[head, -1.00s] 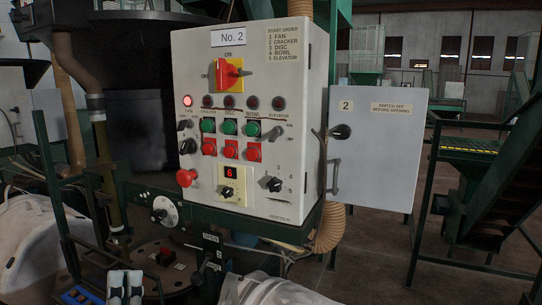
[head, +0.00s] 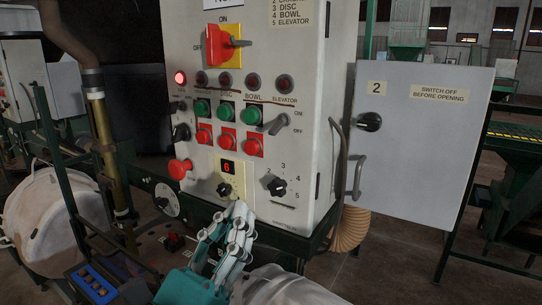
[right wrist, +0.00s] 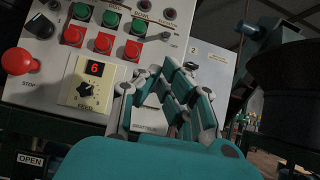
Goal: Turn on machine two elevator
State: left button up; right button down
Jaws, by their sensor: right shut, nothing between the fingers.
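The white control panel (head: 330,60) of machine two stands ahead. Its elevator switch (head: 277,124), a grey lever beside ON and OFF marks, sits at the right of the green buttons; its handle slants up to the right. The lamp above the ELEVATOR label (head: 284,81) is dark. The switch also shows in the right wrist view (right wrist: 174,38), above the fingers. My right gripper (head: 239,212) is shut and empty, below and in front of the panel's lower part, apart from the switch. In the right wrist view its fingers (right wrist: 167,76) point up at the panel. My left gripper is not in view.
A red-on-yellow main switch (head: 228,45), a lit red fan lamp (head: 180,77), a red stop knob (head: 180,167) and a black numbered dial (head: 277,187) are on the panel. The panel's grey side door (head: 425,140), with a handle, stands at the right.

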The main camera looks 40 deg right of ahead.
aim_at(278, 126)
jog(key=p+x, duration=0.4)
jog(key=x, duration=0.5)
jog(key=shift+d+r+p, duration=0.1)
jog(key=shift+d+p, duration=0.05)
jog(key=shift+p, duration=0.15)
jog(key=shift+w+d+r, duration=0.2)
jog(key=shift+d, duration=0.2)
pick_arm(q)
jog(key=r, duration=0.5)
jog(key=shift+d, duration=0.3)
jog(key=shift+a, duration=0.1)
